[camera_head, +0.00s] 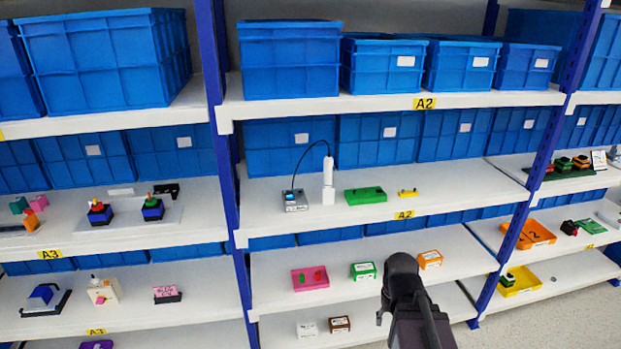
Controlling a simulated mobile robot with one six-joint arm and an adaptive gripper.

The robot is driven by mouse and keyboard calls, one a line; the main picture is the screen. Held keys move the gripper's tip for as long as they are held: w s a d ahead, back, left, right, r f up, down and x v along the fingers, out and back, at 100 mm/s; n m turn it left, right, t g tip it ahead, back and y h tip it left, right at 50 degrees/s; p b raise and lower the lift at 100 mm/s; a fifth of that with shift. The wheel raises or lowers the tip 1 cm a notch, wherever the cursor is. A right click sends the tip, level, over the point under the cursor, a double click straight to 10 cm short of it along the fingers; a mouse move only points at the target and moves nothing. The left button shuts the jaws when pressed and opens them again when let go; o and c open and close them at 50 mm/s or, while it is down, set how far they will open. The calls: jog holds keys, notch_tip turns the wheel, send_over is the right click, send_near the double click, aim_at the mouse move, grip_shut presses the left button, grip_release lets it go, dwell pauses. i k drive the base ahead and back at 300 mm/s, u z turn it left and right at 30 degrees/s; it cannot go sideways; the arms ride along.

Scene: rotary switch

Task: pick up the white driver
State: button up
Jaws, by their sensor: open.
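The white driver (328,170) stands upright in a white stand on the middle shelf marked A2. A dark cable loops from its top to a small grey box with a blue display (294,199) to its left. My gripper (383,309) is at the lower middle of the view, at the end of my dark arm. It is in front of the lower shelves, below and right of the driver and well apart from it. It is open, with no object visible in it. The arm hides most of its fingers.
A green tray (365,195) and a small yellow piece (407,193) lie right of the driver. Blue bins (378,139) stand behind it. Another shelf (384,107) runs above. A blue upright (222,140) stands left. Bare shelf lies in front of the driver.

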aim_at(328, 161)
jog(key=z, duration=0.15)
jog(key=i, duration=0.95)
jog(key=u, duration=0.05)
